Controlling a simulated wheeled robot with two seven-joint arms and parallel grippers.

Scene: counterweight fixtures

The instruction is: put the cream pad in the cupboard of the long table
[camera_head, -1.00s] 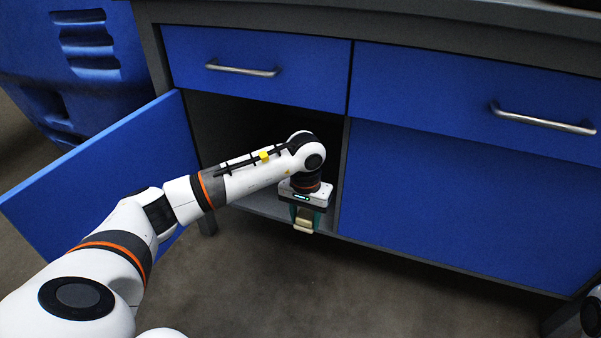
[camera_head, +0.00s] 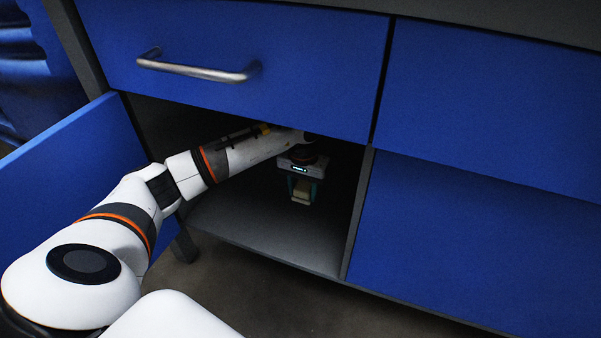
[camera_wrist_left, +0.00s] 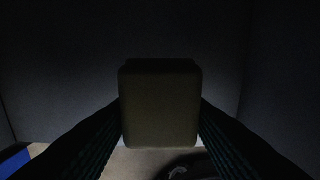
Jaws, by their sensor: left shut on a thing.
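The cream pad (camera_head: 302,191) is held in my left gripper (camera_head: 302,194), inside the open cupboard under the left drawer. In the left wrist view the pad (camera_wrist_left: 160,105) shows dark and blocky between the two fingers. My left gripper is shut on it. In the head view the pad appears above the grey cupboard floor (camera_head: 262,234); whether it touches the floor I cannot tell. The long table (camera_head: 500,16) has blue fronts and a dark top. The open cupboard door (camera_head: 70,190) stands out at the left. My right gripper is not in view.
The blue drawer front (camera_head: 290,50) with a metal handle (camera_head: 200,70) hangs just above my left forearm. A grey divider (camera_head: 358,215) bounds the opening on the right. A blue panel (camera_head: 480,240) closes the right side. The cupboard floor in front of the pad is bare.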

